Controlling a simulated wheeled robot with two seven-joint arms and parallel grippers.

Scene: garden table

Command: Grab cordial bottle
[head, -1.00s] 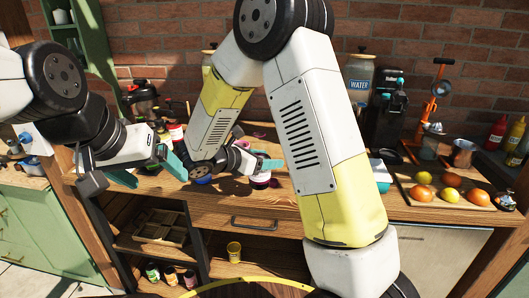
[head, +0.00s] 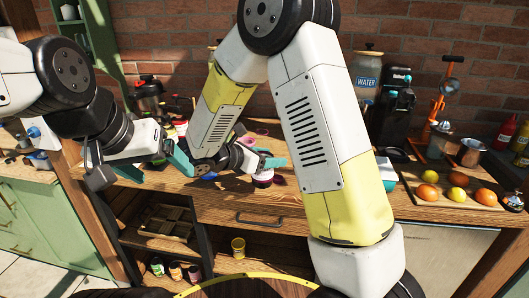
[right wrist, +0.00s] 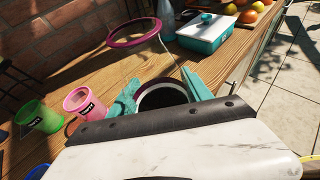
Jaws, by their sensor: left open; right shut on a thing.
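My right gripper (right wrist: 158,82) is shut around a round, dark-topped container with a pale rim (right wrist: 163,97), seen from above in the right wrist view. In the head view this looks like the short white, pink and dark container (head: 263,179) on the wooden counter, by the right gripper's teal finger. Its label is too small to read, so I cannot tell whether it is the cordial bottle. My left gripper (head: 162,177) is open and apparently empty above the counter's left front edge. My right arm hides the middle of the counter.
A pink cup (right wrist: 82,100) and a green cup (right wrist: 38,116) stand beside the right gripper. A fruit board (head: 452,197) is at the right. An open shelf (head: 160,222) lies below.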

